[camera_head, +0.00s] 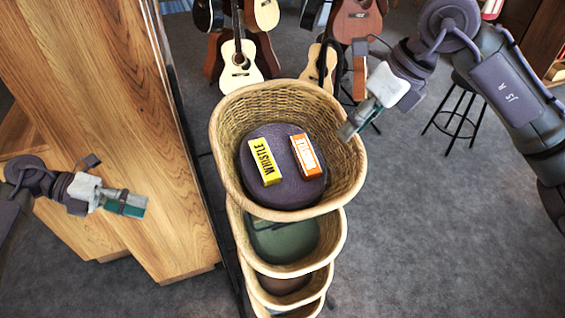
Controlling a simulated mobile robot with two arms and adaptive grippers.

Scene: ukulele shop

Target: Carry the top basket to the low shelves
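The top basket (228,130) is woven wicker and sits highest in a tiered stack at the centre. It holds a dark purple round pad or cushion (285,192) with a yellow "WHISTLE" box (264,161) and an orange-and-white box (305,156) on it. My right gripper (349,130) is at the basket's upper right rim, its fingertips close to it; contact and finger opening are unclear. My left gripper (132,204) is apart from the basket, over the wooden furniture to the left, seen side-on with no object visible in it. I cannot identify the low shelves with certainty.
Lower baskets (336,240) hang beneath the top one. A tall wooden unit (120,120) stands close on the left. Guitars (239,62) stand at the back. A black stool (459,115) is at the right. Grey carpet (440,235) is clear at lower right.

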